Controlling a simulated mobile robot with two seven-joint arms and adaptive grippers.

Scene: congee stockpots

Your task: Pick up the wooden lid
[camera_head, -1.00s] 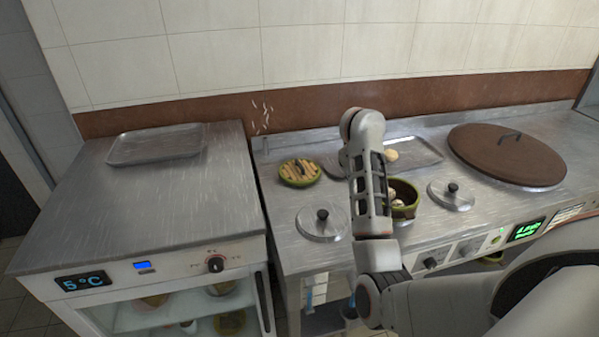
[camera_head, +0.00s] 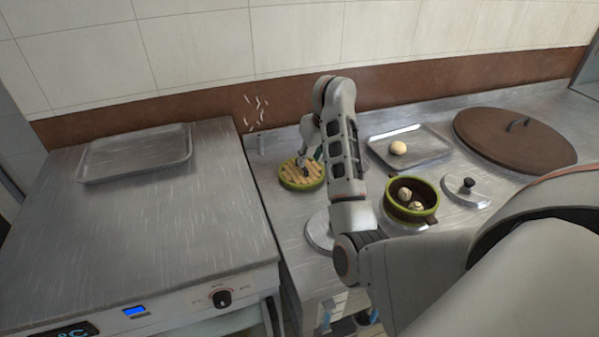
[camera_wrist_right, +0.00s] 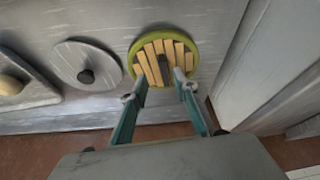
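The wooden lid (camera_head: 290,180) is round with a green rim, pale wooden slats and a dark bar handle. It lies flat on the steel counter at the left, and it also shows in the right wrist view (camera_wrist_right: 147,62). My right gripper (camera_head: 306,164) is over it, reaching down from above. In the right wrist view the two fingers (camera_wrist_right: 161,84) are apart, with the dark handle showing between their tips. Whether the fingers touch the lid is unclear. My left gripper is out of view.
A green-rimmed pot (camera_head: 430,191) holding pale round items stands to the right. A tray (camera_head: 428,137) with a pale bun (camera_head: 398,148) lies behind it. A steel lid (camera_head: 480,197) and a large brown lid (camera_head: 500,143) are further right. Another steel lid (camera_head: 317,235) is partly hidden by my arm.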

